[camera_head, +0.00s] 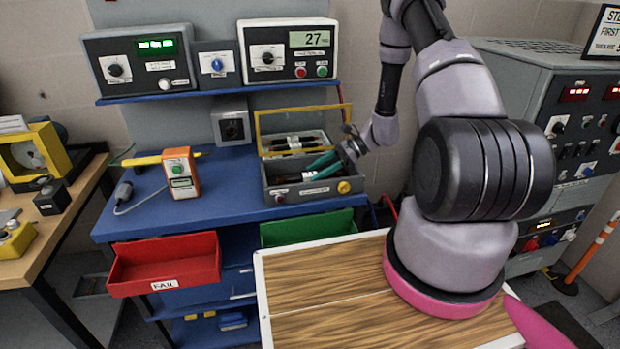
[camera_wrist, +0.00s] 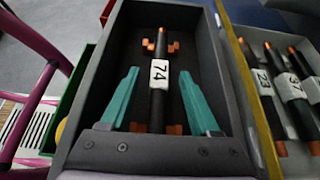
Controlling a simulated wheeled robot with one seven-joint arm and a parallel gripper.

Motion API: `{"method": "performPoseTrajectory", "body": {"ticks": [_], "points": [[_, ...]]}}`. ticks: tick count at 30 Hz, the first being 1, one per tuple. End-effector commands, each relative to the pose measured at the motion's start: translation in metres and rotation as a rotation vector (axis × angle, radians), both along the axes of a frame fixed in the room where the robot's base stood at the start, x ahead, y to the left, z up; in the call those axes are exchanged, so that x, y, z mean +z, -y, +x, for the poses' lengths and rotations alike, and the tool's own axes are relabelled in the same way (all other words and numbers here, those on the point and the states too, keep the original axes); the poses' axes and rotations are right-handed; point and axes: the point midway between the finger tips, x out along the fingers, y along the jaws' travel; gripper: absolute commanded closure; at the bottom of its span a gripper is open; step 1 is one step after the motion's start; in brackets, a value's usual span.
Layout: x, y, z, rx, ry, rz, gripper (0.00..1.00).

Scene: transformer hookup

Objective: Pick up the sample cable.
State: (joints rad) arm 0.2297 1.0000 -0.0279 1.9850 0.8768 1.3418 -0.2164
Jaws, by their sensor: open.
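A short black cable (camera_wrist: 157,108) with orange ends and a white tag reading 74 lies in a grey compartment of the test box; I take it as the sample cable. My gripper (camera_wrist: 161,73) is open, with its teal fingers on either side of this cable. In the head view my gripper (camera_head: 318,167) reaches into the front of the grey box (camera_head: 300,205) from the right. The cable's near end is partly hidden by the gripper body.
Other tagged cables (camera_wrist: 288,88) lie in the adjoining compartment, behind a yellow frame edge (camera_wrist: 252,95). The compartment's grey walls stand close around the fingers. An orange handheld meter (camera_head: 181,173) is on the blue bench, left of the box. Red (camera_head: 165,263) and green (camera_head: 308,229) drawers stand open below.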

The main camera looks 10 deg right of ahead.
Motion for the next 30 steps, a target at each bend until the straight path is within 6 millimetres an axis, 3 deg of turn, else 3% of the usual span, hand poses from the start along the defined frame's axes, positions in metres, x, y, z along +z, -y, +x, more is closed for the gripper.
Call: {"method": "performPoseTrajectory", "body": {"ticks": [10,11,15,16,30], "points": [[-0.006,-0.01,0.0,0.0,0.0,0.0,0.38],[-0.006,-0.01,0.0,0.0,0.0,0.0,0.41],[-0.006,-0.01,0.0,0.0,0.0,0.0,0.95],[-0.006,-0.01,0.0,0.0,0.0,0.0,1.0],[0.004,-0.01,0.0,-0.001,0.002,0.0,1.0]]}}
